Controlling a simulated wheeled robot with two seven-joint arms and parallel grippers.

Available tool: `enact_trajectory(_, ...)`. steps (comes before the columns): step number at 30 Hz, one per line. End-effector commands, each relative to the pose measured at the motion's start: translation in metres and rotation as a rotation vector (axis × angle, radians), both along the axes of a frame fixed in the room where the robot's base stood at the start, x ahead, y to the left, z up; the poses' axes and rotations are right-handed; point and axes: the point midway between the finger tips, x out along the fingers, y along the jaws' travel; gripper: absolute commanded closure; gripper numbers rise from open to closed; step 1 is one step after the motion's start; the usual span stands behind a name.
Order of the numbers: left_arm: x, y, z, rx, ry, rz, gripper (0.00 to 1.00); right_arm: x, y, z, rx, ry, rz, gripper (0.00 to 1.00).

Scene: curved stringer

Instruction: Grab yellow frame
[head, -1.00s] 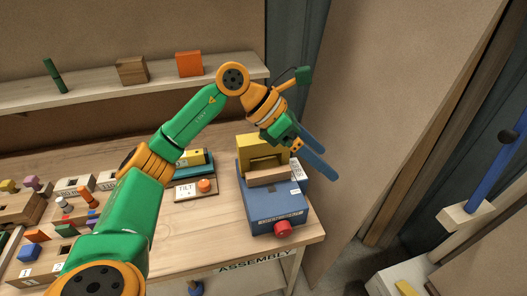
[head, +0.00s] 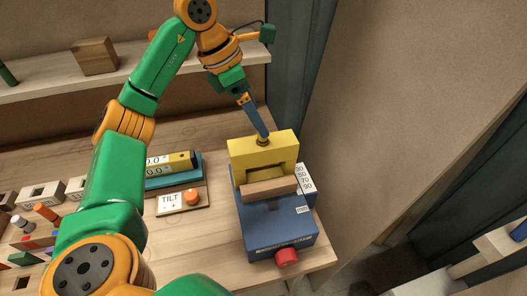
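The yellow frame (head: 250,150) stands upright on top of a blue device (head: 282,222) at the right end of the workbench. It has a small dark round knob on its top edge and a wooden bar (head: 270,188) in front of its opening. My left gripper (head: 264,136) comes down from above, with its blue fingertips at the knob on the frame's top. The fingers overlap, seen nearly edge-on, so I cannot tell whether they are apart or closed, or touching the knob. My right gripper is out of view.
Left of the blue device are a TILT panel (head: 170,203) with an orange button and a teal box (head: 174,177) with a yellow display. Small blocks lie at the far left. A shelf (head: 60,88) runs behind. A brown panel (head: 415,110) rises on the right.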

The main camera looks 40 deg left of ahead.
Motion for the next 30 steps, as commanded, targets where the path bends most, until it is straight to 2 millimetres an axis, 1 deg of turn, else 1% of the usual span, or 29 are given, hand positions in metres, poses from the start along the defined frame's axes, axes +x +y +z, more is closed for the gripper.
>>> enact_trajectory(1, 0.0, 0.0, -0.017, 0.0, 0.0, 0.0, 0.0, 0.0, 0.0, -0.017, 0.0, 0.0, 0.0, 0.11)
enact_trajectory(3, 0.0, 0.0, -0.028, 0.0, 0.0, -0.001, 0.0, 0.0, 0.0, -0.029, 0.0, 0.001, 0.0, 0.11)
enact_trajectory(7, 0.0, -0.001, -0.049, 0.0, -0.001, -0.001, 0.0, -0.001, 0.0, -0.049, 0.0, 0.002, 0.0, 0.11)
enact_trajectory(11, 0.0, -0.001, -0.061, -0.001, 0.0, -0.001, 0.0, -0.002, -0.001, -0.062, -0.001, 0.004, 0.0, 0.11)
enact_trajectory(14, 0.001, -0.002, -0.065, 0.0, 0.001, -0.001, 0.0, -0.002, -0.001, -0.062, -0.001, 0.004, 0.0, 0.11)
enact_trajectory(17, 0.004, -0.005, -0.076, 0.001, 0.003, -0.001, 0.0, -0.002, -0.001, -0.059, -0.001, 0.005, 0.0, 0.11)
enact_trajectory(22, 0.015, -0.013, -0.103, 0.001, 0.006, -0.002, 0.0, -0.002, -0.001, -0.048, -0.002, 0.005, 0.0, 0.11)
enact_trajectory(25, 0.02, -0.018, -0.119, 0.0, 0.002, -0.003, 0.0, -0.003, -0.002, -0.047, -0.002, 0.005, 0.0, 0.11)
enact_trajectory(27, 0.022, -0.019, -0.124, -0.001, 0.001, -0.003, 0.0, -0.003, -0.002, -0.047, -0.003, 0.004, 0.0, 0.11)
enact_trajectory(30, 0.022, -0.019, -0.125, -0.001, -0.001, -0.002, 0.0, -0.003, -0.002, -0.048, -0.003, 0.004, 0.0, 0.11)
